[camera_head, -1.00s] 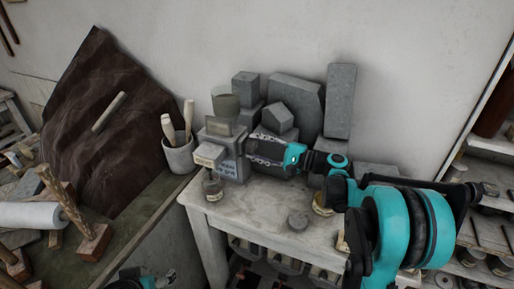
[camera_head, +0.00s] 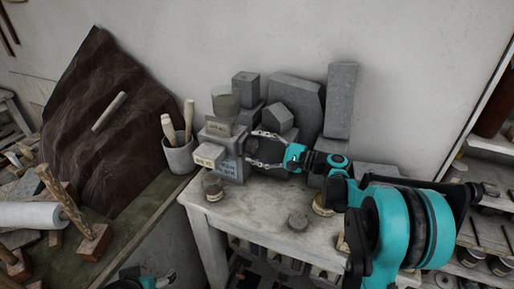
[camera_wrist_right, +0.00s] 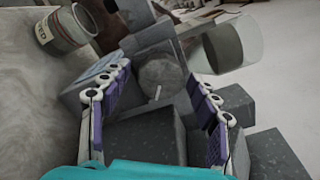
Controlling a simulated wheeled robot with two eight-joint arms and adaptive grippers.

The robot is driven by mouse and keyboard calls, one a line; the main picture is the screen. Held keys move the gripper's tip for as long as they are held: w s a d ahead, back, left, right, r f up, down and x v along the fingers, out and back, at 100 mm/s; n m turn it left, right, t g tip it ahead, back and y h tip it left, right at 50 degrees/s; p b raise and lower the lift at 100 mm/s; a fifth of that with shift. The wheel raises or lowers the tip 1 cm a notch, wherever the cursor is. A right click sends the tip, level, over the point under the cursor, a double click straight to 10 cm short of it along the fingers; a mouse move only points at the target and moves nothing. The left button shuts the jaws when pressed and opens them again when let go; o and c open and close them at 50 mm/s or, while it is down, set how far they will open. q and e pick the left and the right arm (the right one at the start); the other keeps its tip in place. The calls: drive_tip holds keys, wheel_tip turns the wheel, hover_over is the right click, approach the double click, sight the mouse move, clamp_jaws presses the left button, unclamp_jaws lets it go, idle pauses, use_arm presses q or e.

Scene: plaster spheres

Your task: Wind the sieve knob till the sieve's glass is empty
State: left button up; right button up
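The sieve (camera_head: 231,165) is a grey box on the small table, with a glass (camera_head: 226,104) on top. The glass looks to have grey stuff in it; the wrist view also shows the glass (camera_wrist_right: 236,44), see-through at its outer end. The round grey knob (camera_wrist_right: 160,78) has a white mark at its lower edge. A labelled jar (camera_head: 213,187) stands below the spout, grey inside. My right gripper (camera_head: 257,149) is open. In the wrist view its fingers (camera_wrist_right: 158,100) are on either side of the knob, apart from it. My left gripper (camera_head: 150,281) shows only partly at the bottom edge.
Grey plaster blocks (camera_head: 296,98) stand behind the sieve and gripper. A pot of tools (camera_head: 179,155) stands left of the sieve. A round grey lump (camera_head: 298,221) and a low jar (camera_head: 322,205) are on the table (camera_head: 255,208). Its front middle is fairly clear.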

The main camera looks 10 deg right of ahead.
drive_tip(key=v, duration=1.2)
idle(0.5)
drive_tip(key=w+a+n, duration=0.2)
drive_tip(key=a+n, duration=0.1)
drive_tip(key=n, duration=0.4)
drive_tip(key=w+a+n+p, duration=0.1)
drive_tip(key=w+a+n, duration=0.1)
drive_tip(key=n, duration=0.6)
drive_tip(key=w+a+n+t+h, duration=0.1)
drive_tip(key=w+a+n, duration=0.1)
drive_tip(key=a+n, duration=0.2)
drive_tip(key=shift+w+a+f+n, duration=0.1)
drive_tip(key=shift+w+a+n, duration=0.05)
drive_tip(key=shift+n, duration=0.7)
drive_tip(key=shift+w+a+f+n, duration=0.1)
drive_tip(key=shift+w+n, duration=0.05)
drive_tip(key=shift+n, duration=0.7)
drive_tip(key=shift+r, duration=0.1)
drive_tip(key=c, duration=1.2)
